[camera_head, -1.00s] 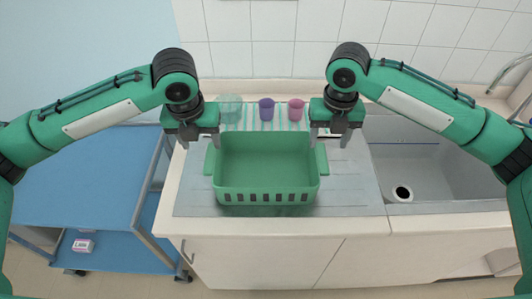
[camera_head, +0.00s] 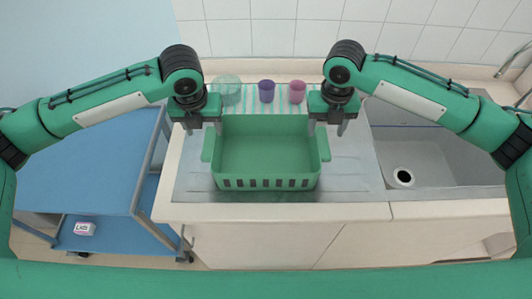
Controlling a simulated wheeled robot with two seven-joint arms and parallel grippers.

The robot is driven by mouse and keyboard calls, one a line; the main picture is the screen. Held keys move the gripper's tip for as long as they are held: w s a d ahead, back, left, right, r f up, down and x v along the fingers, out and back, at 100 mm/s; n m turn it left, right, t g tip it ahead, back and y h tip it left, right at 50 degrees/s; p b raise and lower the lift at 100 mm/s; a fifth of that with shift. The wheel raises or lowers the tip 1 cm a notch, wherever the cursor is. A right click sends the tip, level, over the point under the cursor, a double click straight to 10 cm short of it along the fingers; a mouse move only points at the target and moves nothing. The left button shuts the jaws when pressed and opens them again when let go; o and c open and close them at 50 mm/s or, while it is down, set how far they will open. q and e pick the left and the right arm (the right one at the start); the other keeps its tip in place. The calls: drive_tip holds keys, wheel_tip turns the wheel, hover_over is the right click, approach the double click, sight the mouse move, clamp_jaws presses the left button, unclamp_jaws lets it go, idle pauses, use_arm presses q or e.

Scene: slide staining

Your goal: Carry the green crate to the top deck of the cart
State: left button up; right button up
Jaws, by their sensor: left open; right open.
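The green crate (camera_head: 265,183) stands upright on the metal drainboard, left of the sink, and looks empty. It has a handle on its left and right sides. My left gripper (camera_head: 204,128) is open above the crate's left handle. My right gripper (camera_head: 326,130) is open above its right handle. Neither gripper seems to hold anything; whether the fingertips touch the handles cannot be told. The cart (camera_head: 85,172) is at the left, with a bare blue top deck and a lower shelf.
A greenish clear bowl (camera_head: 227,90), a purple cup (camera_head: 266,91) and a pink cup (camera_head: 297,92) stand on a striped mat behind the crate. The sink (camera_head: 430,155) with a tap is to the right. A small labelled box (camera_head: 85,229) lies on the cart's lower shelf.

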sight(209, 142)
use_arm(q)
drive_tip(key=f, duration=0.5)
drive_tip(key=w+f, duration=0.1)
drive_tip(key=f, duration=0.2)
use_arm(e)
wheel_tip(209, 142, down, 8)
use_arm(q)
drive_tip(key=shift+w, duration=0.1)
clamp_jaws()
use_arm(e)
clamp_jaws()
